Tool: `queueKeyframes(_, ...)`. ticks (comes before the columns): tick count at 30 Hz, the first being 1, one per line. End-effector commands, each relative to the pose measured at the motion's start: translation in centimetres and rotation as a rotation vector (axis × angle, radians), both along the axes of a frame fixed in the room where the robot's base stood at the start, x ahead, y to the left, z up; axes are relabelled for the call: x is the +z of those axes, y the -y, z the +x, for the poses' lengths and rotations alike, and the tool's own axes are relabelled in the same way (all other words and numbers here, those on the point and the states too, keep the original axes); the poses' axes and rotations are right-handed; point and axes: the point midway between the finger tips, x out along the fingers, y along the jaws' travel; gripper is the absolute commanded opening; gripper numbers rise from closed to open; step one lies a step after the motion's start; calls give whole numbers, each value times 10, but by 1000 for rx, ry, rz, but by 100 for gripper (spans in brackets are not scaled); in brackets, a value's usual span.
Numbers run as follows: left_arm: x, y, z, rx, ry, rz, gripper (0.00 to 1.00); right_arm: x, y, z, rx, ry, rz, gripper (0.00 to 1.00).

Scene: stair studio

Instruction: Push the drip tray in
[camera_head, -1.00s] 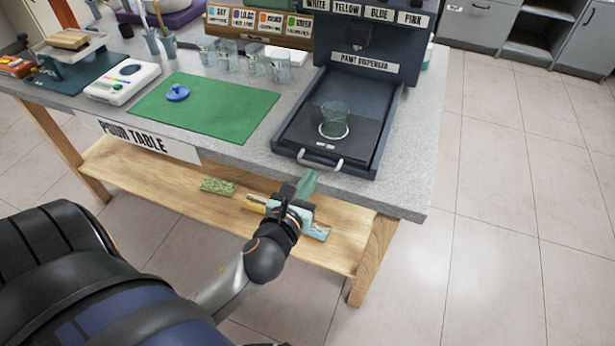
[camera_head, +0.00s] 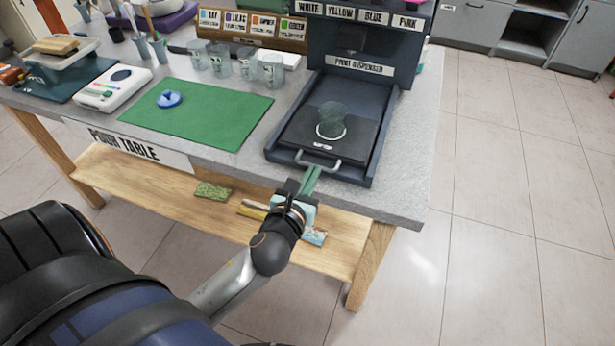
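The dark drip tray (camera_head: 353,139) lies on the base of the paint dispenser (camera_head: 362,42), extending out toward the table's front edge. Its pale handle (camera_head: 318,163) faces me. A clear glass (camera_head: 331,118) stands upright on the tray, inside a white ring mark. I cannot tell whether the tips touch the handle.
A green mat (camera_head: 200,118) with a blue lid-like piece (camera_head: 169,98) lies left of the dispenser. Several clear cups (camera_head: 221,66) stand behind it. A white scale (camera_head: 113,88) is further left. A wooden shelf (camera_head: 160,195) runs below the tabletop. Floor is clear at right.

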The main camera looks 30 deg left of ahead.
Motion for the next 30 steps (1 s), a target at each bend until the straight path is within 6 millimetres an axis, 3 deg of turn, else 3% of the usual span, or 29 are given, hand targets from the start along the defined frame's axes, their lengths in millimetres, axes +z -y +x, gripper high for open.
queueKeyframes(1,8,-3,11,-2,2,5,0,10,4,-1,-7,1,-6,100)
queueKeyframes(9,6,-16,64,0,3,3,0,14,22,-16,-36,-16,-27,100)
queueKeyframes(15,3,-22,90,1,2,2,0,19,21,-17,-39,-18,-25,100)
queueKeyframes(30,2,-24,95,2,1,1,0,22,19,-13,-39,-12,-20,100)
